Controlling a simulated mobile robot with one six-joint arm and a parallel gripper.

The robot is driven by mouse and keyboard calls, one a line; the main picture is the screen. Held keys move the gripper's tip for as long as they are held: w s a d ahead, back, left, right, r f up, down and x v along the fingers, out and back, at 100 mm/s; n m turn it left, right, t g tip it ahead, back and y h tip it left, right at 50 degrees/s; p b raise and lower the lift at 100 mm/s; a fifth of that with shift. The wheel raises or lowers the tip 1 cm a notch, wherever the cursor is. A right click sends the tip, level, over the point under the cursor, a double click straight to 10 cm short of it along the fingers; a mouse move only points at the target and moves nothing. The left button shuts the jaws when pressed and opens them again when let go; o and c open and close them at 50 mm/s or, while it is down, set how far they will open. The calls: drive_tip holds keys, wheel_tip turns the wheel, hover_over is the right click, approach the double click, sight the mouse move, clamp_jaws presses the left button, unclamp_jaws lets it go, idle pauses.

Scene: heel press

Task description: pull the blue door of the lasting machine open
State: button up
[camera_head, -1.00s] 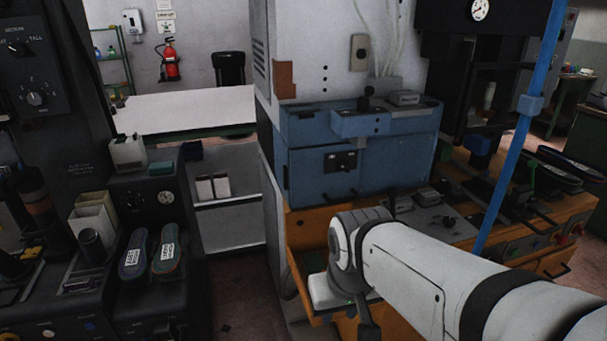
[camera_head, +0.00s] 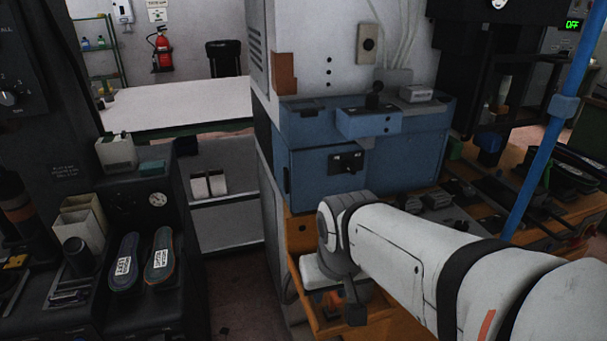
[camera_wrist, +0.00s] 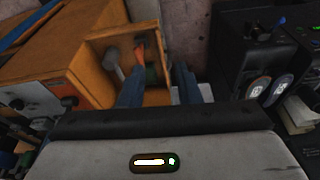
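The blue door (camera_head: 315,177) is the front panel of the blue cabinet of the lasting machine (camera_head: 310,130) in the middle of the head view. It looks closed and flush, with a dark latch or handle (camera_head: 345,162) on its upper part. My arm crosses the lower right of the head view, in front of and below the door. In the wrist view my gripper (camera_wrist: 158,85) shows two bluish fingers spread apart with nothing between them. It points down over an open wooden drawer, away from the door. The door is not seen in the wrist view.
The open wooden drawer (camera_wrist: 97,50) below the door holds tools, one with an orange part. A black machine with two shoe soles (camera_head: 160,255) stands at left. A blue post (camera_head: 545,150) rises at right. Floor shows between the machines.

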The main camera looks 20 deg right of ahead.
drive_tip(key=w+d+f+m+t, duration=0.3)
drive_tip(key=w+d+m+t, duration=0.1)
drive_tip(key=w, duration=0.7)
drive_tip(key=w+d+f+m+t, duration=0.3)
drive_tip(key=w+d+m, duration=0.4)
drive_tip(key=w, duration=0.5)
drive_tip(key=w+d+f+m+t+p, duration=0.1)
drive_tip(key=w+d+f+m+t, duration=0.3)
drive_tip(key=w, duration=0.7)
drive_tip(key=shift+w+d+f+m+t+y, duration=0.1)
drive_tip(key=shift+w+d+m+t+y, duration=0.1)
drive_tip(key=shift+d+m+t, duration=0.5)
drive_tip(key=shift+w+d+m+t+y, duration=0.2)
drive_tip(key=shift+d+m, duration=0.1)
drive_tip(key=shift+d, duration=0.7)
clamp_jaws()
